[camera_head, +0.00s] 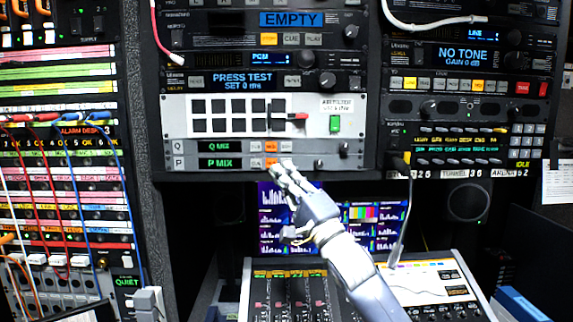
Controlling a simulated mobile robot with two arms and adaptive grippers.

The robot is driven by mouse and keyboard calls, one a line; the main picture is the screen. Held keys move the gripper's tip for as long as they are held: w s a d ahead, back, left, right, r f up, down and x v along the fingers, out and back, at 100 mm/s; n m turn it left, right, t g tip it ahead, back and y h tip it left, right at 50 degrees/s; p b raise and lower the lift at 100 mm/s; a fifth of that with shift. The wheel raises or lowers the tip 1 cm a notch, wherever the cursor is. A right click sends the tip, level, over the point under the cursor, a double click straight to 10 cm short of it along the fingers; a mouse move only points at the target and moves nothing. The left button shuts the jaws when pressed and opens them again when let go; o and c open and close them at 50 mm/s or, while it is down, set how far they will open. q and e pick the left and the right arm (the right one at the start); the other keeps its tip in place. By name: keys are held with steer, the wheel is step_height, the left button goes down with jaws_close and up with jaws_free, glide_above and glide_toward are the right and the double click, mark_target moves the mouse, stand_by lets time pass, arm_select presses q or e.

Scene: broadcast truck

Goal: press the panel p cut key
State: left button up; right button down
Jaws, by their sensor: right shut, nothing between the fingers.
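Panel P (191,163) is the lower of two thin grey strips in the middle rack, with a green "P MIX" display (218,163). Right of the display is a row of small keys, one of them lit orange (271,161). The key labels are too small to read, so I cannot tell which is the cut key. My right gripper (281,166) is shut and empty, its tips at the strip's lower edge by the right end of the key row. It hides part of that area; contact cannot be told. My left gripper is not in view.
The similar "Q MIX" strip (218,146) sits directly above. Higher up is a white panel with black square buttons, a red lever (297,116) and a green switch (335,123). Below are monitors and a mixing desk (290,290). Patch cables hang at the left.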

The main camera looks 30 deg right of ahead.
steer(key=shift+w+d, duration=0.5)
steer(key=shift+w, duration=0.4)
stand_by(0.8)
steer(key=shift+w+d+p, duration=0.25)
steer(key=shift+w+p, duration=0.1)
steer(key=shift+w+d+r, duration=0.1)
steer(key=shift+w+d, duration=0.05)
steer(key=shift+w, duration=0.1)
stand_by(0.7)
stand_by(0.3)
steer(key=shift+s+a, duration=0.35)
steer(key=shift+s, duration=0.3)
